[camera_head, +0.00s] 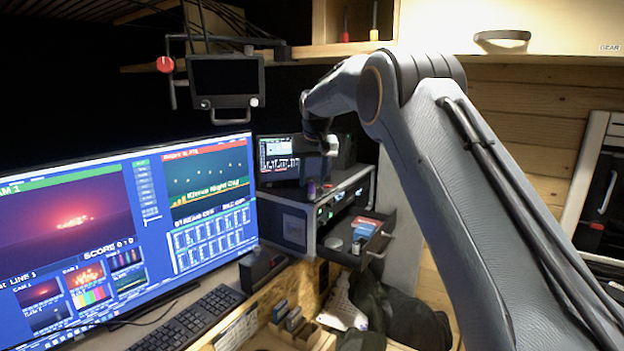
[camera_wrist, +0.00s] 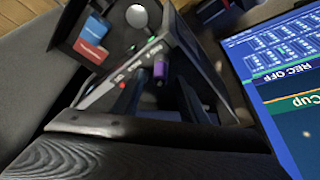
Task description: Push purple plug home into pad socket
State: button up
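A small purple piece, seemingly the plug, stands at the front of the grey equipment rack in the head view (camera_head: 311,188). The purple plug also shows in the wrist view (camera_wrist: 159,70), beside the rack's lit front panel. My gripper (camera_wrist: 160,98) points toward it; its two dark fingers appear spread apart, with the plug beyond and between them and no contact visible. In the head view my gripper (camera_head: 326,143) hangs above the rack, dark against a small screen, its fingers hard to make out. I cannot pick out the pad socket or see how far in the plug sits.
The rack (camera_head: 290,212) has an open drawer (camera_head: 368,262) holding red and blue boxes. A large monitor (camera_head: 150,185) stands to the left, close to the rack. A small display (camera_head: 280,160) stands behind, and a dark screen (camera_head: 225,80) hangs above.

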jog(key=shift+r, duration=0.1)
jog(key=b+v, duration=0.3)
jog(key=v, duration=0.5)
jog(key=s+d+f+g+b, duration=0.1)
jog(key=s+d+f, duration=0.4)
jog(key=s+f, duration=0.3)
jog(key=s+d+f+g+b, duration=0.1)
jog(key=s+d+f+b, duration=0.1)
jog(key=s+d+f, duration=0.6)
jog(key=s+f, duration=0.4)
jog(key=s, duration=0.4)
jog(key=s+d+f+m+b, duration=0.1)
jog(key=s+f, duration=0.4)
jog(key=s, duration=0.5)
jog(key=s+d+f+g, duration=0.1)
jog(key=s+d+f, duration=0.2)
jog(key=s, duration=0.7)
jog(key=shift+d+f+m+h, duration=0.25)
jog(key=shift+f+m+h, duration=0.05)
jog(key=shift+f, duration=0.7)
jog(key=shift+w, duration=0.1)
jog(key=shift+c, duration=0.5)
